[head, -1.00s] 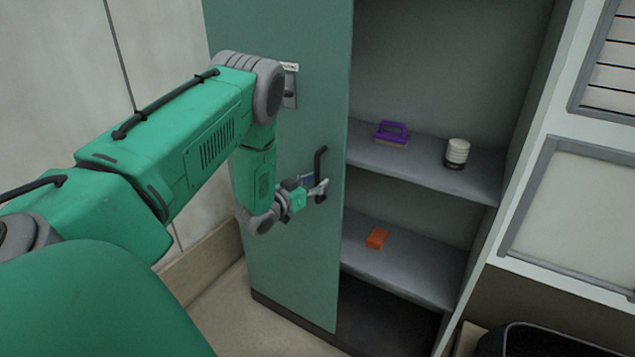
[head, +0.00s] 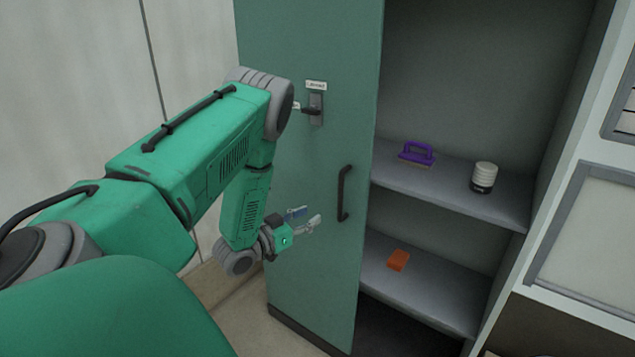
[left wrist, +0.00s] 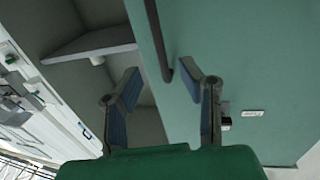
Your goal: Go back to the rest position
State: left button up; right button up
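My left gripper (head: 305,218) is in front of the green cabinet door, to the left of the black door handle (head: 343,193) and apart from it. Its two fingers are spread with nothing between them; the left wrist view also shows the open fingers (left wrist: 160,90). In that view the handle (left wrist: 158,45) lies beyond the fingertips. The cabinet door (head: 315,165) stands open. My right gripper is in neither view.
A latch (head: 316,108) sits on the door above the handle. A pale wall (head: 75,90) is at left.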

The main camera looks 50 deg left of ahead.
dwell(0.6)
pick_arm(q)
jog(key=s+d+f+g+h, duration=0.1)
jog(key=s+d+f+g, duration=0.2)
jog(key=d+f+g, duration=0.5)
jog(key=s+d+f+g, duration=0.25)
jog(key=d+f, duration=0.35)
jog(key=d, duration=0.6)
jog(key=s+d+f+g, duration=0.1)
jog(key=s+d+g, duration=0.2)
jog(key=s, duration=0.6)
jog(key=s+d+f+m+g, duration=0.1)
jog(key=s+d+g, duration=0.3)
jog(key=s, duration=0.5)
jog(key=d, duration=0.2)
jog(key=shift+s+d+f+m+h, duration=0.25)
jog(key=shift+s+d+m+h, duration=0.05)
jog(key=shift+d, duration=0.05)
